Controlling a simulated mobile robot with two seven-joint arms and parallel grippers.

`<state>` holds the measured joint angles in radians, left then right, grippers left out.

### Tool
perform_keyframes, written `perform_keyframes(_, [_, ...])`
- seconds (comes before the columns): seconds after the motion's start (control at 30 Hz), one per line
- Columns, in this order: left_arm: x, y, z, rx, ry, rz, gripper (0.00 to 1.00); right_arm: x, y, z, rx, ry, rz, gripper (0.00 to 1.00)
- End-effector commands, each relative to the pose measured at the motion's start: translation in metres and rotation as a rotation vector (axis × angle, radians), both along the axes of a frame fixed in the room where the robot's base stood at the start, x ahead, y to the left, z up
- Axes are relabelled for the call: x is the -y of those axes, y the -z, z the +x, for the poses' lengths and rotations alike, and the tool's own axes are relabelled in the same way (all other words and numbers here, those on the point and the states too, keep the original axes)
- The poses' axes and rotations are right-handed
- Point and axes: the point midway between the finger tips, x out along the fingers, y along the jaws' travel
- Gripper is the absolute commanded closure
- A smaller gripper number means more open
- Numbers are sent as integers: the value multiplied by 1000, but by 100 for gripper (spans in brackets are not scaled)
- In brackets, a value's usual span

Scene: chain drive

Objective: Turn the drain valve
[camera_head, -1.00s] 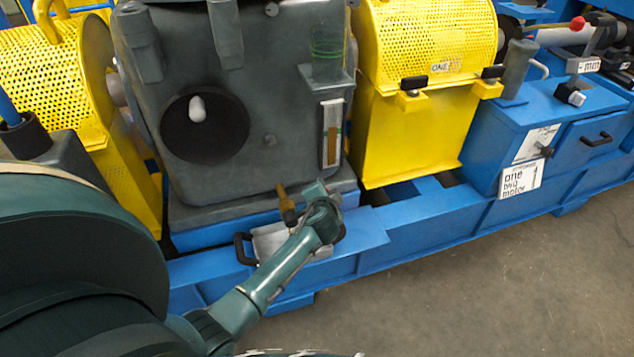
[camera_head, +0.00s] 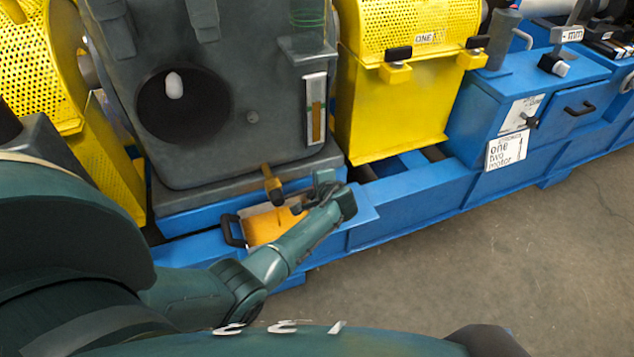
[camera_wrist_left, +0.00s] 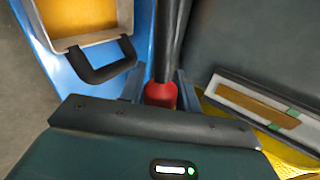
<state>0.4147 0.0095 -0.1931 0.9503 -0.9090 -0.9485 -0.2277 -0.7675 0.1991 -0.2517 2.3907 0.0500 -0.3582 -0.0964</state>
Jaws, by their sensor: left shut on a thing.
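The drain valve's brass outlet (camera_head: 268,180) sticks out low on the front of the grey gearbox (camera_head: 237,155). My left gripper (camera_head: 312,203) is just to the right of the outlet, in front of the gearbox foot. In the left wrist view, my left gripper (camera_wrist_left: 159,88) is shut on a red handle (camera_wrist_left: 160,94), with a dark bar beyond it. In the head view the handle is mostly hidden by the gripper. A tray (camera_head: 229,219) with a black handle stands below the outlet and holds orange-yellow liquid (camera_head: 266,224). My right gripper is not in view.
A sight glass (camera_head: 315,108) with a brown column is on the gearbox front. Yellow guards (camera_head: 390,115) flank the gearbox. The blue base frame (camera_head: 420,208) runs along the front, with open floor (camera_head: 480,270) before it.

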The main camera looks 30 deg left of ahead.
Motion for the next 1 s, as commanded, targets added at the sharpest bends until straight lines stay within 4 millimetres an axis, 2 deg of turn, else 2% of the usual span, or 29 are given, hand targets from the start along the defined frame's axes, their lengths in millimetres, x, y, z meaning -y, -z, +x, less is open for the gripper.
perform_keyframes(0.37, [-2,-1,1,0,-2,6,100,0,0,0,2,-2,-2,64])
perform_keyframes(0.4, [-3,-1,1,0,-2,6,67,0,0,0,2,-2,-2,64])
perform_keyframes(0.67, [-1,0,0,-1,-1,4,47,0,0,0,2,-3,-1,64])
perform_keyframes(0.87, [-1,0,0,-2,-1,2,47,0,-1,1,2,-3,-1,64])
perform_keyframes(1.0, [3,-5,-3,-3,0,2,47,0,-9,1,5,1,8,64])
